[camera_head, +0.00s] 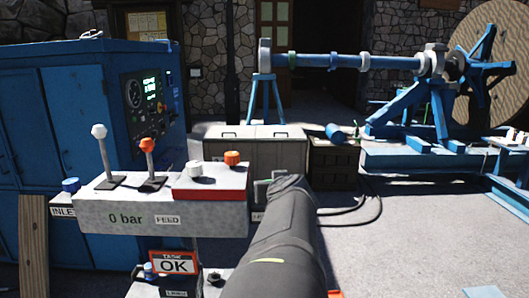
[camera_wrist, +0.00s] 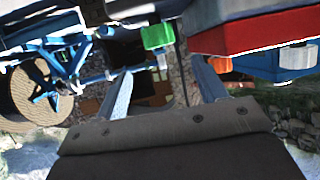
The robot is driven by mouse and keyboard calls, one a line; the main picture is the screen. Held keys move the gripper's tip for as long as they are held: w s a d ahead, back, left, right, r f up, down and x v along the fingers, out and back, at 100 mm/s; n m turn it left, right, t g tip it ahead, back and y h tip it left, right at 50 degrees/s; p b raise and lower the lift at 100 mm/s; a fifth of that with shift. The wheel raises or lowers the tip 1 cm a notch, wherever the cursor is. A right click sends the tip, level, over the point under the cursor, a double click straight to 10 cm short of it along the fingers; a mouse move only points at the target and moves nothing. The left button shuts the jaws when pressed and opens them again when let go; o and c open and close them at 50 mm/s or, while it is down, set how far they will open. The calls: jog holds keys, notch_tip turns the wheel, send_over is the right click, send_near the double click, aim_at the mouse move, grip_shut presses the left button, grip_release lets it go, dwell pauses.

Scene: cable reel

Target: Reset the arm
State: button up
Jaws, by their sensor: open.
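My arm (camera_head: 278,245) reaches forward from the bottom middle in the head view, just right of a grey control console (camera_head: 130,215). My gripper's fingers are mostly hidden behind the arm there. In the wrist view, which looks upside down, my gripper (camera_wrist: 162,78) has its two fingers wide apart with nothing between them. A green knob (camera_wrist: 157,37) shows beyond the fingers, apart from them. An orange knob (camera_wrist: 219,65) and a white knob (camera_wrist: 297,56) are to the right, on a red-sided box (camera_wrist: 255,33).
The console has a white lever (camera_head: 101,150), an orange lever (camera_head: 148,160), a "0 bar" marking and a "TASK OK" sign (camera_head: 173,264). A blue cabinet (camera_head: 70,120) stands left. Crates (camera_head: 255,155) and a blue reel stand (camera_head: 420,110) are behind. Open floor lies right, with a black cable.

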jog(key=x, duration=1)
jog(key=shift+w+f, duration=0.2)
jog(key=shift+w, duration=0.05)
jog(key=shift+s+d+r+n+y, duration=0.1)
jog(key=shift+s+n+y, duration=0.05)
jog(key=shift+n+y, duration=0.4)
jog(key=shift+n+g+y, duration=0.6)
jog(key=shift+n+y, duration=0.6)
jog(key=shift+y, duration=0.15)
jog(key=shift+n+g+y, duration=0.6)
jog(key=shift+n+y, duration=0.55)
jog(key=shift+y, duration=0.15)
jog(key=v, duration=1.4)
jog(key=shift+o, duration=0.2)
jog(key=shift+r, duration=0.15)
